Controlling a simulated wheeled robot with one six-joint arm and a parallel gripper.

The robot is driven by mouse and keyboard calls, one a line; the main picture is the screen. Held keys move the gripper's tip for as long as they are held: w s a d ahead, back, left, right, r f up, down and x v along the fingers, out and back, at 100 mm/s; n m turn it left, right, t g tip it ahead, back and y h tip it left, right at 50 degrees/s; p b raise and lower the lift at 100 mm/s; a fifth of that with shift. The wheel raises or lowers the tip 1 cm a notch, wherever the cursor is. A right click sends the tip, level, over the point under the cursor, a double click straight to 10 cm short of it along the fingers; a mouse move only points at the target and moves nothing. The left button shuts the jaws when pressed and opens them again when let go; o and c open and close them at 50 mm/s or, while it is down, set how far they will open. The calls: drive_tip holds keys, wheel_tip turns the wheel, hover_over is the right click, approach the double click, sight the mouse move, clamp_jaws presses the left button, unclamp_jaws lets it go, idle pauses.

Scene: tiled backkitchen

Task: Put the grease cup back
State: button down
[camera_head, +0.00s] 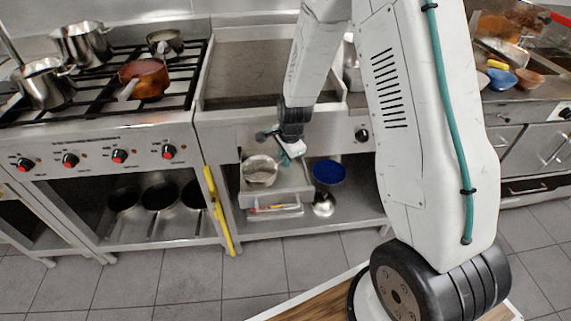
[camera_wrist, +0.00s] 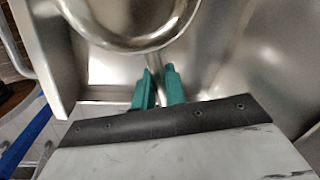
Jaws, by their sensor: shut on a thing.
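The grease cup (camera_head: 258,172) is a round metal cup, seen in the head view just below the griddle front, over a pulled-out metal drawer or tray. In the wrist view its curved rim (camera_wrist: 140,42) crosses the top, and a short thin handle runs down from it. My gripper (camera_head: 291,150) is to the right of the cup. Its two teal fingers (camera_wrist: 160,88) are shut on the handle in the wrist view. Metal walls surround the cup there. Whether the cup rests on the metal below cannot be told.
The griddle (camera_head: 265,75) is above, with a knob (camera_head: 362,135) on its front. A blue bowl (camera_head: 328,172) and a shiny metal bowl (camera_head: 323,204) are on the right of the lower shelf. A yellow bar (camera_head: 219,212) stands at the left. The tiled floor in front is clear.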

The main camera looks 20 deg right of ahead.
drive_tip(key=shift+f, duration=1.3)
drive_tip(key=shift+f, duration=0.15)
drive_tip(key=c, duration=1.4)
unclamp_jaws()
drive_tip(key=shift+c, duration=0.2)
drive_tip(key=s+a+r+n, duration=0.1)
drive_tip(key=s+r+n, duration=0.4)
drive_tip(key=r, duration=0.8)
drive_tip(key=s+r+n, duration=0.2)
drive_tip(key=s+r, duration=0.6)
drive_tip(key=r, duration=0.5)
drive_tip(key=s+r+n, duration=0.4)
drive_tip(key=s+n, duration=0.1)
drive_tip(key=s, duration=0.4)
drive_tip(key=s+r+n+g, duration=0.1)
drive_tip(key=s+r+n, duration=0.3)
drive_tip(key=s, duration=0.6)
drive_tip(key=shift+a+n, duration=0.45)
drive_tip(key=shift+n, duration=0.05)
